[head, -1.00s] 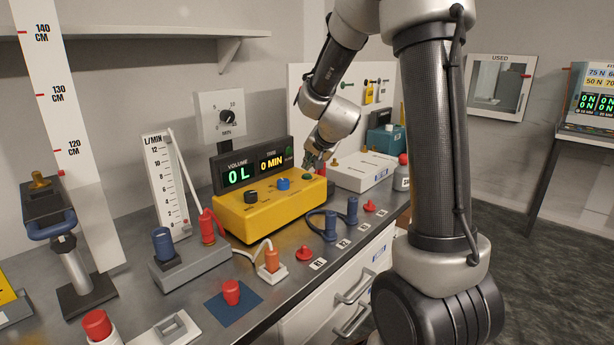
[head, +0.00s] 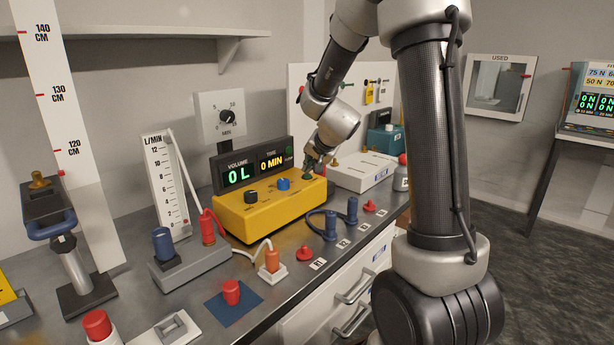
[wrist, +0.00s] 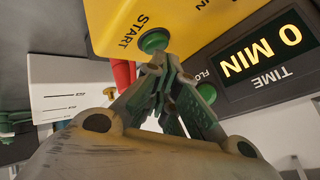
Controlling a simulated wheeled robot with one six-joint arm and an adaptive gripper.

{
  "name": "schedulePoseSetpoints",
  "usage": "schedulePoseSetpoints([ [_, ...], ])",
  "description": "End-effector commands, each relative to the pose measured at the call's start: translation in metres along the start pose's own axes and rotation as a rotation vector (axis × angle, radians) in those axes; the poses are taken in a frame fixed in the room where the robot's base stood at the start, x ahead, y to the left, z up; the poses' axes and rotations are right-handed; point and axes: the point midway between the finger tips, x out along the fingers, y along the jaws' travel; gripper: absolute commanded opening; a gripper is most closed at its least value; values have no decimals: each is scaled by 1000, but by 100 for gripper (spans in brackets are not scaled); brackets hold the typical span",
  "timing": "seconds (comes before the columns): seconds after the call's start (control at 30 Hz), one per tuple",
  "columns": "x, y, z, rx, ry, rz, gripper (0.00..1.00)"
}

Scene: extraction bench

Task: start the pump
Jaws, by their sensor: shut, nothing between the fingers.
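The yellow pump unit (head: 262,211) stands on the bench, with a black knob (head: 251,197), a blue knob (head: 283,184) and a green button at its right end. In the wrist view the green button (wrist: 154,41) sits beside the word START on the yellow face (wrist: 120,18). My gripper (head: 309,173) is shut and empty; its fingertips (wrist: 157,62) are right at the button's edge in the wrist view. I cannot tell whether they touch it. The display (head: 253,166) behind reads 0 L and 0 MIN.
A white box (head: 362,172) stands right of the pump unit. A flow gauge (head: 166,185) stands to its left. Red and blue fittings, including a blue one (head: 330,222), stand along the bench front.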

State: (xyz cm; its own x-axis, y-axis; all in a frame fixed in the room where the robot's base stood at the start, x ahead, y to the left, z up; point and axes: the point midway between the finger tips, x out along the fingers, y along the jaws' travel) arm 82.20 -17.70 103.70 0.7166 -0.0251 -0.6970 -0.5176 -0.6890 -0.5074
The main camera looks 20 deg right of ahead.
Motion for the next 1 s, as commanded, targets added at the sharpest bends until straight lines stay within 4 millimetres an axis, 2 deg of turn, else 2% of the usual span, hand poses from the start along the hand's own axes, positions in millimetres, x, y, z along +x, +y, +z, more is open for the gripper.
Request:
schedulePoseSetpoints([
  [0.77,4,4,3,-1,-1,1,0],
  [1.0,-3,-1,-1,-3,-2,1,0],
])
